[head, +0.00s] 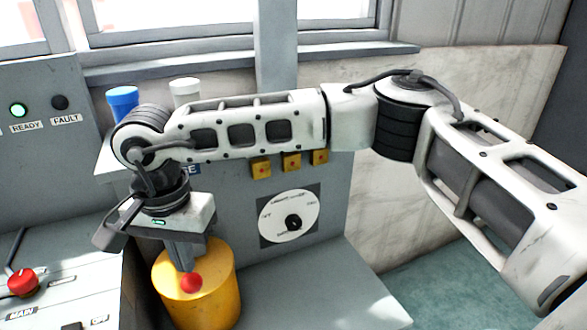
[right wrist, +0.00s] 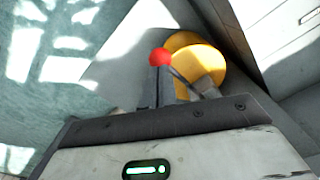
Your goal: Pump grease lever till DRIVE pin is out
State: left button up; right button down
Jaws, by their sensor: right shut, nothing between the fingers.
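A yellow cylinder (head: 214,300) stands on the grey bench below my right arm. A lever with a red ball knob (head: 190,282) shows in front of it. My right gripper (head: 184,268) is shut and empty, pointing down, with its fingertips right by the red knob; I cannot tell if they touch it. In the right wrist view the red knob (right wrist: 160,57) sits at the fingertips, with the dark lever rod (right wrist: 183,78) running toward the yellow cylinder (right wrist: 205,62). The DRIVE pin cannot be made out. My left gripper is not in view.
A grey panel holds a round white dial (head: 288,216) and several yellow tags (head: 291,162). A blue cap (head: 123,102) and a white cap (head: 185,92) stand behind my arm.

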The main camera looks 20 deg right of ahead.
aim_at(191, 279)
jog(key=shift+f+b, duration=0.7)
jog(key=shift+f, duration=0.05)
jog(key=shift+w+f+b, duration=0.15)
jog(key=shift+f+b, duration=0.5)
jog(key=shift+f, duration=0.1)
jog(key=shift+w+f+b, duration=0.15)
jog(key=shift+f+b, duration=1.2)
jog(key=shift+f, duration=0.15)
jog(key=shift+w+f+b, duration=0.1)
jog(key=shift+f+b, duration=0.95)
jog(key=shift+f, duration=0.25)
jog(key=shift+r, duration=0.2)
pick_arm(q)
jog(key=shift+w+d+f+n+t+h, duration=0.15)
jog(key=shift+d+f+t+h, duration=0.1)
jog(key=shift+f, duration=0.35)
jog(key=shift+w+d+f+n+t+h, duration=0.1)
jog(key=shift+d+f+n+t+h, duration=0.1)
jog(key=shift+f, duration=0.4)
